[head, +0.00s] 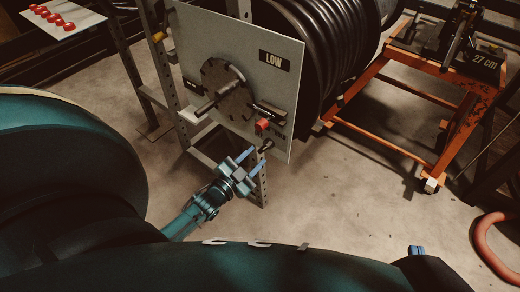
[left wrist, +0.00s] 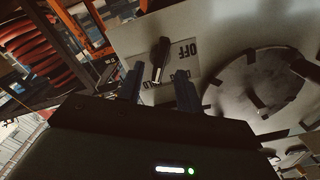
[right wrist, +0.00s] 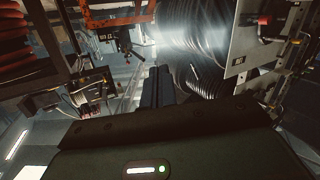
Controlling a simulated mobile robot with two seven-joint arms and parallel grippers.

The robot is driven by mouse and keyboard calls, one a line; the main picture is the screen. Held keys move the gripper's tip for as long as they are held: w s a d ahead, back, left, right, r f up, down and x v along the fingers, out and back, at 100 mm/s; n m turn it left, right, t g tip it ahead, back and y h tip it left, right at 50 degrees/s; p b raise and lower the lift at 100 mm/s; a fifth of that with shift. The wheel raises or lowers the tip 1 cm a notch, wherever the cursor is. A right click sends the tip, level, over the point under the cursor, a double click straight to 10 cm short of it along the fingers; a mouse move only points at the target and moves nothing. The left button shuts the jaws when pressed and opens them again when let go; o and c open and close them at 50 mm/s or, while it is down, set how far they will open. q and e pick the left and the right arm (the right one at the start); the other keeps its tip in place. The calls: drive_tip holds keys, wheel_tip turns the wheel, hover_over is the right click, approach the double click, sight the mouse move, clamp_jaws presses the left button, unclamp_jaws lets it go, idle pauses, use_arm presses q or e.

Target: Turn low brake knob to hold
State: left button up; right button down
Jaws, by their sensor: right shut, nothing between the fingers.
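The low brake knob is small and dark, at the lower edge of the grey LOW panel (head: 240,70). In the left wrist view the black knob (left wrist: 160,52) sits on a pale plate reading OFF, with partly covered lettering ending in LD below. The knob's setting is hard to tell. My left gripper (head: 258,157) is open and empty, just below the knob; its fingers (left wrist: 160,84) stand either side of the knob's lower end in the picture, apparently short of it. My right gripper (right wrist: 157,86) is shut and empty, away from the panel; its blue tip (head: 417,250) shows at the lower right.
A red knob (head: 262,126) and a round disc (head: 228,92) with a protruding handle are on the same panel, close to my left gripper. A black hose reel (head: 325,45) stands behind. An orange cart (head: 375,145) is at the right. The floor below the panel is clear.

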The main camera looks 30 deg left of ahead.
use_arm(q)
drive_tip(key=s+p, duration=0.1)
drive_tip(key=s, duration=0.8)
drive_tip(key=shift+a, duration=0.35)
use_arm(e)
drive_tip(key=shift+s+d+g+h, duration=0.2)
drive_tip(key=shift+g+h, duration=0.1)
drive_tip(key=shift+g, duration=0.3)
use_arm(q)
drive_tip(key=shift+r+p, duration=0.15)
drive_tip(key=shift+p, duration=0.2)
use_arm(e)
drive_tip(key=shift+r+m, duration=0.1)
drive_tip(key=shift+m, duration=0.2)
